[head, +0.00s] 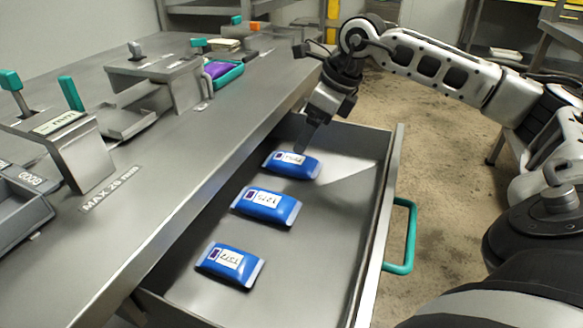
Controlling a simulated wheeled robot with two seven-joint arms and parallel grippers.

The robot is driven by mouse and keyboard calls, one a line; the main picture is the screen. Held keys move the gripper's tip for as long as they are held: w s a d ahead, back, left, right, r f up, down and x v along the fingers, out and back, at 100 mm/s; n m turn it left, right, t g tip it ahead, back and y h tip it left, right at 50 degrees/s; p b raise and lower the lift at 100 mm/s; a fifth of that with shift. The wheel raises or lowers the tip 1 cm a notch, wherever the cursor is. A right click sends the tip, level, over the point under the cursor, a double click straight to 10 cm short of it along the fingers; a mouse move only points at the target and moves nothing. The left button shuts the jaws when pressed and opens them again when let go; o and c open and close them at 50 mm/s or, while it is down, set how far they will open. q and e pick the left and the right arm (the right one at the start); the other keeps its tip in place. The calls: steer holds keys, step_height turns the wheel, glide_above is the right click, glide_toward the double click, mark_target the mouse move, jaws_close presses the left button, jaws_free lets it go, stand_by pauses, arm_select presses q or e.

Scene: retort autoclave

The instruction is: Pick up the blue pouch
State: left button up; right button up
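Three blue pouches with white labels lie flat and apart in an open metal drawer (340,220). The far pouch (283,170) is at the back of the drawer, the middle pouch (285,212) is in the centre, and the near pouch (220,272) is closest to me. My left gripper is not in view.
The drawer has a teal handle (411,237) on its right front. The metal worktop (200,150) overhangs the drawer on the left. It carries a teal tray with a purple pouch (217,69), a slotted metal stand (80,150) and teal-handled levers. Open floor lies to the right.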

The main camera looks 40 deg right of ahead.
mark_target(294, 159)
steer(key=x, duration=0.3)
steer(key=shift+w+f, duration=0.1)
steer(key=shift+f, duration=0.05)
steer(key=b+x, duration=0.2)
steer(key=x, duration=0.2)
steer(key=shift+a+f, duration=0.15)
steer(key=shift+f, duration=0.05)
steer(key=shift+w+f, duration=0.15)
steer(key=shift+f, duration=0.1)
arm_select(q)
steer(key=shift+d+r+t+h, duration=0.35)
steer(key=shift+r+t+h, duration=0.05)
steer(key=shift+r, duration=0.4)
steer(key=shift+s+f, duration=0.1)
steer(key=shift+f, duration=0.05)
arm_select(e)
steer(key=c, duration=1.1)
